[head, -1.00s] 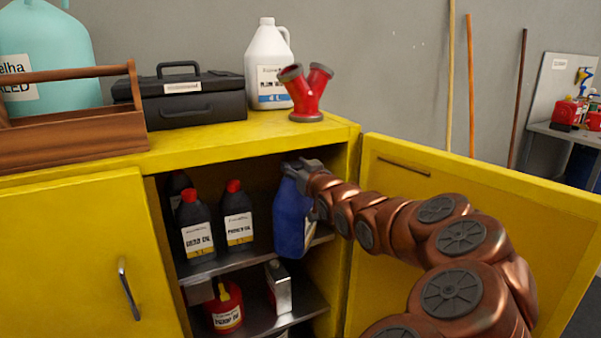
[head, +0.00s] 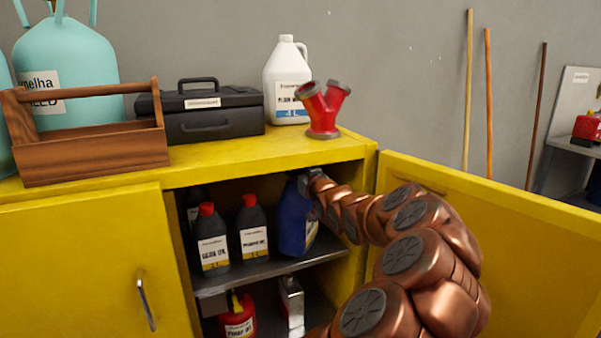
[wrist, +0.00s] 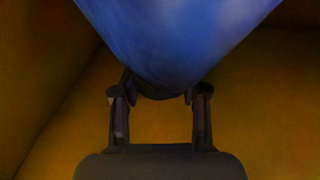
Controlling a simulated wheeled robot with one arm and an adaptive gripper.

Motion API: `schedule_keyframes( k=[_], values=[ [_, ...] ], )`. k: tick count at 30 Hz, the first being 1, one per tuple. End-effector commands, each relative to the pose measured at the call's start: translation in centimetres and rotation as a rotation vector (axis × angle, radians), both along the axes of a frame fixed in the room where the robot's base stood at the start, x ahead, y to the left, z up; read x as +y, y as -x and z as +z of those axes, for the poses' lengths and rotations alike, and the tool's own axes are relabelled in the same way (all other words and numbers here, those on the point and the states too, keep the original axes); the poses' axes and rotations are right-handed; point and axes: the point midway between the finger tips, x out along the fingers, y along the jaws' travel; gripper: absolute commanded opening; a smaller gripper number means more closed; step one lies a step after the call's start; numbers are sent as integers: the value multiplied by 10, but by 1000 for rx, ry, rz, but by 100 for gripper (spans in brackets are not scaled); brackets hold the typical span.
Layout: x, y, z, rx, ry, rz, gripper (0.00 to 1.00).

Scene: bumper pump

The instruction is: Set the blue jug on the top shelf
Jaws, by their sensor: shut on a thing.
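The blue jug (head: 292,222) is inside the yellow cabinet, at the right end of the top shelf (head: 262,268), beside the dark bottles. It looks upright and its base is at about shelf height; I cannot tell whether it rests on the shelf. My gripper (head: 309,181) is shut on the jug near its top and hides part of it. In the wrist view the blue jug (wrist: 178,40) fills the upper middle, and the two fingers of my gripper (wrist: 160,95) close on its lower end in the picture.
Two dark red-capped bottles (head: 252,228) stand left of the jug, with another behind. A red can (head: 237,318) and a metal tin (head: 292,304) stand on the shelf below. The open yellow door (head: 480,220) is right of my arm. A red Y-fitting (head: 323,110) stands on the cabinet top.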

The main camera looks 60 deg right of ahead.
Motion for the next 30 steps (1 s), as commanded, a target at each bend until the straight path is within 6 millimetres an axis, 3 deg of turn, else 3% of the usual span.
schedule_keyframes(
  k=[8, 13, 28, 29, 30],
  values=[
    [-10, -18, 4, -4, 4, 2, 0],
    [-10, -16, -10, -5, 5, 1, 0],
    [-10, -16, -13, -5, 5, 0, 0],
    [-10, -16, -15, -4, 4, 0, 45],
    [-10, -16, -14, -4, 4, 0, 49]
  ],
)
